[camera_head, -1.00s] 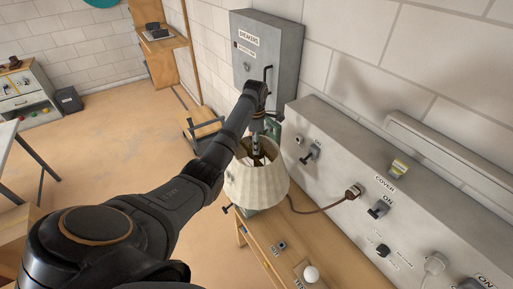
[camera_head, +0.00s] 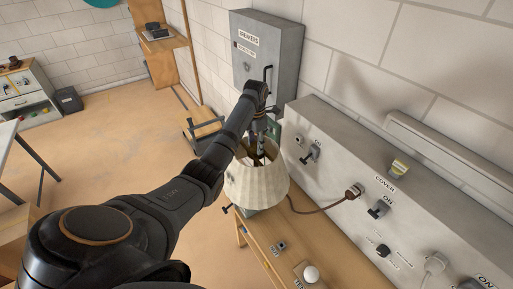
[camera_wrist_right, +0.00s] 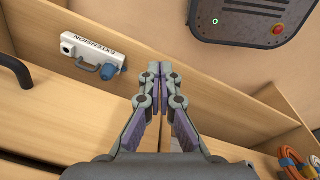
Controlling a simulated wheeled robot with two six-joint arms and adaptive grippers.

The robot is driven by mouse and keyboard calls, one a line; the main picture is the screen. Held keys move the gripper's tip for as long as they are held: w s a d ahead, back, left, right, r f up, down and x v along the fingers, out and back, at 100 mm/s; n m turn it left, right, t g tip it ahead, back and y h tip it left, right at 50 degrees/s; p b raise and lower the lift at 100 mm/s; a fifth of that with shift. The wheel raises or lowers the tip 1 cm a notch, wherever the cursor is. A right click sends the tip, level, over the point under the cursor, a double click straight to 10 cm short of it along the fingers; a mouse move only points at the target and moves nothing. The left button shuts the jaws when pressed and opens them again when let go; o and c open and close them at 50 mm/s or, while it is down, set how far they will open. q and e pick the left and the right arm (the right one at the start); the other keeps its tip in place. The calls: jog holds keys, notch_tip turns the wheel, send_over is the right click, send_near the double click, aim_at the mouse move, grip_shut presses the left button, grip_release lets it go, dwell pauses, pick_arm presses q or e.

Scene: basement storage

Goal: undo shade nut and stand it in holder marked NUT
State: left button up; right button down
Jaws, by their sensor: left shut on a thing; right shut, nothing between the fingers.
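The cream pleated lampshade (camera_head: 256,186) stands on the wooden bench against the wall, open at the top. My left gripper (camera_head: 260,156) reaches down from above into its top opening, with its fingers shut at the middle, where the shade nut sits. The nut itself is hidden by the fingers and too small to make out. Small labelled pieces (camera_head: 280,247) lie on the bench in front of the lamp, their lettering unreadable, so I cannot tell which holder is marked NUT. My right gripper (camera_wrist_right: 161,70) is shut and empty in the right wrist view.
A brown cord runs from the lamp to a plug (camera_head: 353,192) on the grey wall box (camera_head: 335,170) with switches. A white round knob (camera_head: 311,273) sits on the bench front. A grey cabinet (camera_head: 268,60) hangs behind. The right wrist view shows a white EXTENSION block (camera_wrist_right: 94,55).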

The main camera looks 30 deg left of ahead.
pick_arm(q)
jog(key=shift+r, duration=0.75)
jog(key=shift+r, duration=0.9)
